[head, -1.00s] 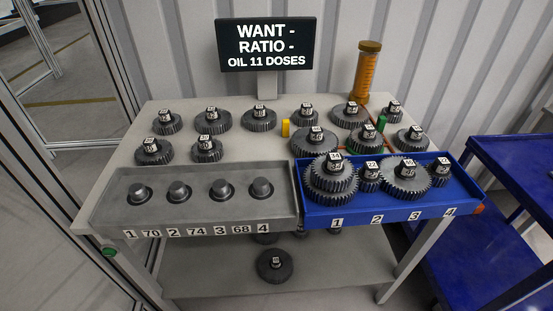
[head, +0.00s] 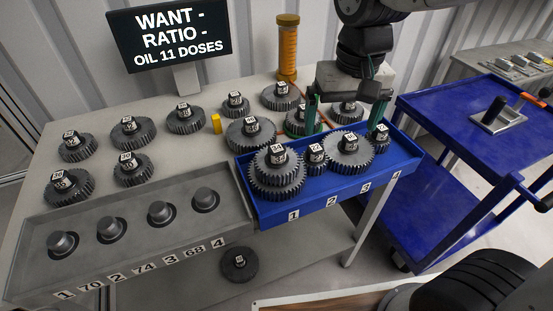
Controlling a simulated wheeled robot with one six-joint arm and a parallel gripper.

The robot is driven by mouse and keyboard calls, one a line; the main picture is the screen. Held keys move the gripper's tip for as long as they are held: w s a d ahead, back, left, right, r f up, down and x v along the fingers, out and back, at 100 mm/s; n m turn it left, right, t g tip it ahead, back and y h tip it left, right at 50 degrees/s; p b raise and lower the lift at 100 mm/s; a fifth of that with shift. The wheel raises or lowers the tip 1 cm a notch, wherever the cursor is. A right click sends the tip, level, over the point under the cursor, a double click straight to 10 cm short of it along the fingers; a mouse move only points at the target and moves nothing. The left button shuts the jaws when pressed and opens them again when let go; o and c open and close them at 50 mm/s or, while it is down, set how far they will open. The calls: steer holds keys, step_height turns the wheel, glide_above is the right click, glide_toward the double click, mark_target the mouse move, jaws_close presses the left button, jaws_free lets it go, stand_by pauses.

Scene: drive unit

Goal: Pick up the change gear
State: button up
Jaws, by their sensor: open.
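Several dark grey change gears with numbered hub tags stand on the table; I cannot tell which one the task means. In the blue tray (head: 262,212), a large gear (head: 277,180) sits at slot 1, a small gear (head: 315,157) at 2, a large gear (head: 349,152) at 3 and a small gear (head: 380,140) at 4. My gripper (head: 345,106) points down over the tray's back edge, with its green-tipped fingers wide apart and nothing held. A gear (head: 347,113) on the table shows between the fingers, partly hidden; contact is unclear.
A grey fixture (head: 140,240) with several pegs lies left of the tray. An orange oil cylinder (head: 287,48) stands at the back, near the sign (head: 170,36). A blue cart (head: 465,125) stands to the right. A gear (head: 239,263) lies on the lower shelf.

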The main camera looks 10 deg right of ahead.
glide_above(276, 148)
steer(key=shift+g, duration=0.3)
step_height(276, 148, down, 6)
steer(key=shift+d+f, duration=0.15)
steer(key=shift+f, duration=0.05)
step_height(276, 148, down, 8)
steer(key=shift+r, duration=0.1)
steer(key=c, duration=1.2)
steer(key=shift+c, duration=0.3)
steer(key=shift+r, duration=0.1)
